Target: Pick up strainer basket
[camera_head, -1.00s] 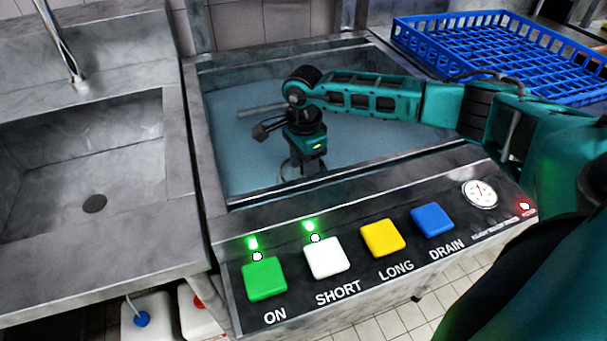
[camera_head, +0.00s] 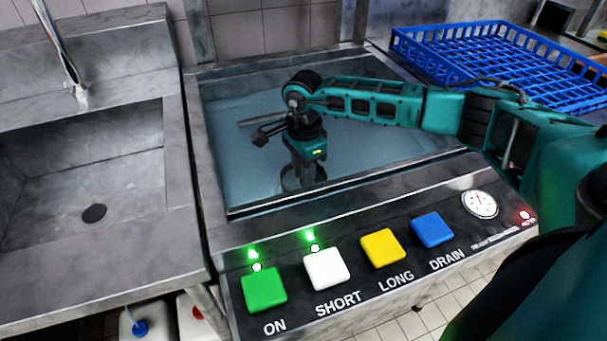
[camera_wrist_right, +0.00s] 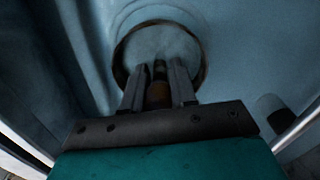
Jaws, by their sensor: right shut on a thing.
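The strainer basket (camera_wrist_right: 165,48) shows in the right wrist view as a round, dark-rimmed shape at the bottom of the tank, directly beyond my fingertips. My right gripper (camera_wrist_right: 159,78) points down at it and is shut on a narrow brownish upright part in front of the round shape, which looks like the basket's handle. In the head view my right gripper (camera_head: 304,178) reaches down into the water-filled tank, and a dark curved edge of the basket shows beside the fingers. Most of the basket is hidden by the gripper and water. My left gripper is not in view.
The steel tank rim (camera_head: 205,165) surrounds the gripper. A control panel with green (camera_head: 264,289), white, yellow and blue buttons lies in front. A sink (camera_head: 95,165) is at left, and a blue rack (camera_head: 490,55) stands at back right. A rod lies left of the wrist.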

